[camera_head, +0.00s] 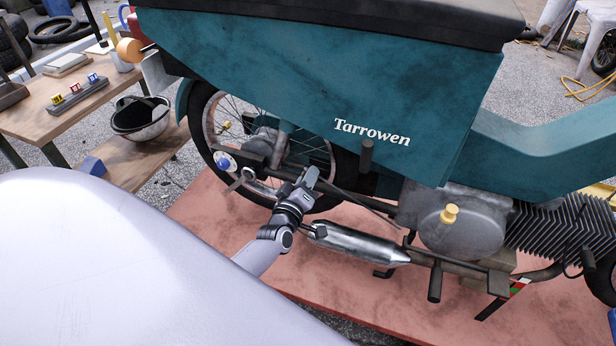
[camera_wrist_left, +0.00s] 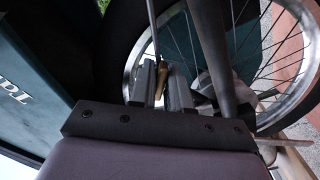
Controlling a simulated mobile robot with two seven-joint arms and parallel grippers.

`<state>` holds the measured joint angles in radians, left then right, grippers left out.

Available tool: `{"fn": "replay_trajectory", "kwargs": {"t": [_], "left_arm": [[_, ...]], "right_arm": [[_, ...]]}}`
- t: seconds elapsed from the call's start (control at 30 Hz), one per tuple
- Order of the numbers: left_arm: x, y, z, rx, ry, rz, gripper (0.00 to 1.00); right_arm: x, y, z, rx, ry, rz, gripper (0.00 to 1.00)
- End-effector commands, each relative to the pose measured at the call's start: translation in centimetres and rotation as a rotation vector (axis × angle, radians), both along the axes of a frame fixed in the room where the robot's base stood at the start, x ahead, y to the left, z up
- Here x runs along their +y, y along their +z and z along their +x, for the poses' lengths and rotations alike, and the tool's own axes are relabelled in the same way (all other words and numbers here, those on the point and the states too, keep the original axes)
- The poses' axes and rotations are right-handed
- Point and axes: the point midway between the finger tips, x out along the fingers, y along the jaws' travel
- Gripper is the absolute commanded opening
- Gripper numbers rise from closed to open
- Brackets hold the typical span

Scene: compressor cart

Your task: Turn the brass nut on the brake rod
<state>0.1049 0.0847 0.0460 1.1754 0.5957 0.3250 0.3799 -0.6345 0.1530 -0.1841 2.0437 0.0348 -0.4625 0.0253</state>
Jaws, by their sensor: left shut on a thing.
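My left gripper (camera_head: 308,182) is at the lower side of the teal motorcycle, in front of the rear wheel (camera_head: 222,160). In the left wrist view the gripper (camera_wrist_left: 162,85) has its two grey fingers closed about a small brass-coloured piece, the brass nut (camera_wrist_left: 162,77). A thin rod, the brake rod (camera_wrist_left: 152,25), runs down to the nut from the top. In the head view the nut is hidden by the gripper, and a thin rod (camera_head: 370,205) runs right from there. My right gripper is in neither view.
A silver exhaust silencer (camera_head: 355,243) lies just below the gripper. The teal side panel (camera_head: 330,90) overhangs above, and a dark peg (camera_head: 367,155) stands to the right. In the wrist view a thick tube (camera_wrist_left: 210,45) passes close beside the fingers. A wooden bench (camera_head: 40,120) stands left.

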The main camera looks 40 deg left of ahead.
Motion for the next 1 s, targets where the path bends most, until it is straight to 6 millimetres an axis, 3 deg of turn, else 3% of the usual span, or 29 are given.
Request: {"fn": "replay_trajectory", "kwargs": {"t": [0.27, 0.3, 0.33, 0.7, 1.0], "left_arm": [[0.0, -0.1, -0.1, 0.001, 0.001, -0.001, 0.0], [0.0, -0.1, -0.1, 0.001, 0.001, -0.001, 0.23], [0.0, -0.1, -0.1, 0.001, 0.001, -0.001, 0.33], [-0.1, 0.0, -0.4, 0.001, 0.0, -0.002, 0.34], [-1.0, 0.0, -4.1, 0.003, 0.0, -0.003, 0.34]], "right_arm": [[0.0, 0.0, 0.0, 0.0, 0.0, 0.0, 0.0], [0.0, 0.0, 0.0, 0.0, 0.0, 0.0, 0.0], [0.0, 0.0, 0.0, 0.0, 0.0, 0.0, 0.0], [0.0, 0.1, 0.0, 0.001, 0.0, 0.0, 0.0], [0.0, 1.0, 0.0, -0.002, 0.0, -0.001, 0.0]]}}
